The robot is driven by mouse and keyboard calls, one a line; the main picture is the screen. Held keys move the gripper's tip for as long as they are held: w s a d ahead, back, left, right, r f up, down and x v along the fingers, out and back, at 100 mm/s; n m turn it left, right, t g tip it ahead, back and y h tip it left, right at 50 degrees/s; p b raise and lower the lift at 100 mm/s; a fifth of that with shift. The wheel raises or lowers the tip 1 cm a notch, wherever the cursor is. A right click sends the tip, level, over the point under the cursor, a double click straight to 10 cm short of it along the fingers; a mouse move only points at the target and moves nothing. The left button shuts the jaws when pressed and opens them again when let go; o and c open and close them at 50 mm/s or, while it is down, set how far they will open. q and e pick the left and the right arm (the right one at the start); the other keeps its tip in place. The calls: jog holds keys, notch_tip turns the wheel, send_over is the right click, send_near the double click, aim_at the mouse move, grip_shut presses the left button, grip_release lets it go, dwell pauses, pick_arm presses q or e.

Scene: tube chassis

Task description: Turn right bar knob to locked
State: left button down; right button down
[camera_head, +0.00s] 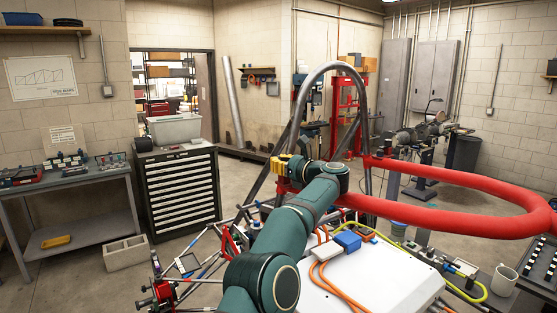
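A red padded tube (450,213) forms a long loop reaching out to the right from the chassis frame. A dark metal hoop (330,68) rises behind it. My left arm (292,232), teal, comes up from the bottom; its wrist (325,178) is in front of the near end of the red tube. A yellow piece (290,168) shows just left of the wrist, above a red part; I cannot tell if it is a knob. The fingers of my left gripper are not clear. The right bar knob cannot be made out for sure. My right gripper is not in view.
A white panel (375,285) with orange cables and a blue connector (347,241) lies below the tube. A white mug (504,280) stands at the lower right. A dark drawer cabinet (177,190) and a workbench (75,183) stand at the left. Thin chassis tubes spread at lower left.

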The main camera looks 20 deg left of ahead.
pick_arm(q)
jog(key=shift+d+f, duration=0.15)
jog(key=shift+f, duration=0.05)
jog(key=c, duration=0.7)
grip_release()
jog(key=shift+s+d+r, duration=0.1)
jog(key=shift+r, duration=0.1)
